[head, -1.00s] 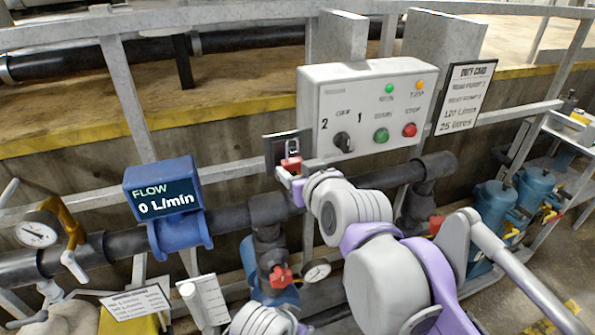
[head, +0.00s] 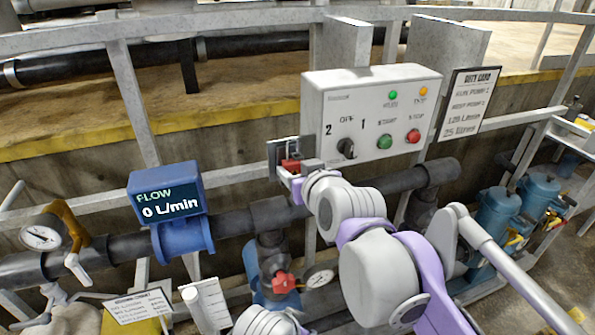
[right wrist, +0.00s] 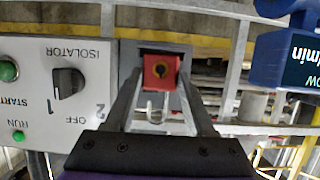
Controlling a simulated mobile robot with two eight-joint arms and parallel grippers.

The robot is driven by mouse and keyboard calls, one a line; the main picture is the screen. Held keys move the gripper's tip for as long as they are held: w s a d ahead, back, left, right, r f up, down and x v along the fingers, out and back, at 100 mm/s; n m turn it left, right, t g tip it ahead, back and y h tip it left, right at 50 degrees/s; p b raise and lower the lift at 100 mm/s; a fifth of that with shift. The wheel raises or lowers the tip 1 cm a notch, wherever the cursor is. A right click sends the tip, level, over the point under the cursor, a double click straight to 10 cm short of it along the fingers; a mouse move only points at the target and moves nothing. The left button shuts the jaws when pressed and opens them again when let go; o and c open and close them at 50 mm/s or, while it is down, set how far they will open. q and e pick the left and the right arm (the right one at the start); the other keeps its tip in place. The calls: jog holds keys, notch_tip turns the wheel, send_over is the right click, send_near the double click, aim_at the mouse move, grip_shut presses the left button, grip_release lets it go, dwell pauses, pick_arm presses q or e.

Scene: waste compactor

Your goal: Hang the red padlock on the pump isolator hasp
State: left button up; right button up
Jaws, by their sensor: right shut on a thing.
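The red padlock (head: 291,166) is in my right gripper (head: 292,174), just left of the control box's lower left corner. In the right wrist view the padlock's red face (right wrist: 161,72) with a dark keyhole sits between the two fingertips (right wrist: 160,82). Behind it is a dark grey plate (right wrist: 186,98), which also shows in the head view (head: 274,158) beside the box; it appears to be the hasp's place. I cannot tell whether the shackle passes through the hasp. My left gripper is not in view.
The control box (head: 370,115) carries a selector knob (head: 347,148), a green button and a red button. A blue flow meter (head: 167,205) reading 0 L/min stands left. A duty card (head: 470,104) hangs right.

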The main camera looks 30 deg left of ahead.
jog(key=shift+f, duration=0.2)
dwell(0.6)
jog(key=o, duration=1.3)
jog(key=shift+w, duration=0.1)
jog(key=shift+a, duration=0.1)
jog(key=shift+c, duration=0.5)
jog(key=shift+p+v, duration=0.6)
jog(key=shift+v, duration=1.6)
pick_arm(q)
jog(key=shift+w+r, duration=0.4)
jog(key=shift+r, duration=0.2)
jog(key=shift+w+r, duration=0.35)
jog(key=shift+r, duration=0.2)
pick_arm(e)
jog(key=v, duration=0.2)
jog(key=shift+d+r, duration=0.1)
jog(key=shift+d, duration=0.2)
